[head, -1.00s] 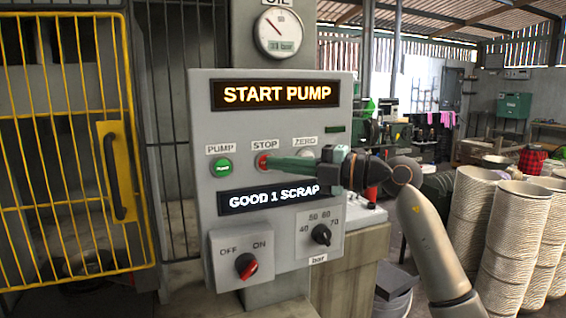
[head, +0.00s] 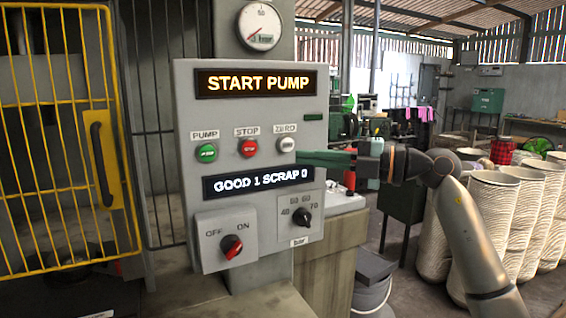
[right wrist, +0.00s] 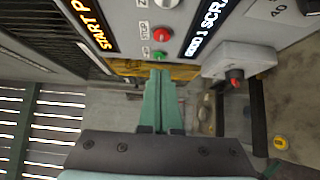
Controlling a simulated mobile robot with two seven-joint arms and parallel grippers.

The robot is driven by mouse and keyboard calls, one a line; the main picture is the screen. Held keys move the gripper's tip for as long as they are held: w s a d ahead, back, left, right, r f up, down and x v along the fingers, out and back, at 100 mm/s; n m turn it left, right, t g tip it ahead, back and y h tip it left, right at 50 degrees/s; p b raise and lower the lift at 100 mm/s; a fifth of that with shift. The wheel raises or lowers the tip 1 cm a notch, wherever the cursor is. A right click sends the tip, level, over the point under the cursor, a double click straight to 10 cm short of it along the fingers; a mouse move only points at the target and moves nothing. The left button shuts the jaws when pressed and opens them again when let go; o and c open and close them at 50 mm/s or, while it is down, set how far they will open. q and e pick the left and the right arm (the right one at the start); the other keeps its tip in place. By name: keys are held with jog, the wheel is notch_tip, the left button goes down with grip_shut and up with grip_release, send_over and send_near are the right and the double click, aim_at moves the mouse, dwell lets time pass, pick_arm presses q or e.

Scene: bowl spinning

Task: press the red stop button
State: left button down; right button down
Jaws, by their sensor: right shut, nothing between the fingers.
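The red stop button (head: 248,147) sits under the STOP label on the grey control panel (head: 185,130), between the green PUMP button (head: 206,153) and the white ZERO button (head: 286,144). It also shows in the right wrist view (right wrist: 163,34). My right gripper (head: 304,158) is shut and empty, in front of the panel's right part. Its tips are right of the stop button and apart from it, just below the ZERO button. In the right wrist view, the shut green fingers (right wrist: 160,78) point towards the panel side. My left gripper is not in view.
The upper display (head: 255,83) reads START PUMP; the lower one (head: 257,182) reads GOOD 1 SCRAP 0. A red-pointer OFF/ON switch (head: 232,246) and a black dial (head: 303,216) sit below. A yellow barred gate (head: 97,150) stands left. Stacked bowls (head: 490,215) stand right.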

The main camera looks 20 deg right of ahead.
jog(key=shift+v, duration=1.2)
jog(key=shift+s+a+r, duration=0.1)
jog(key=shift+s+a, duration=0.05)
jog(key=shift+a, duration=0.05)
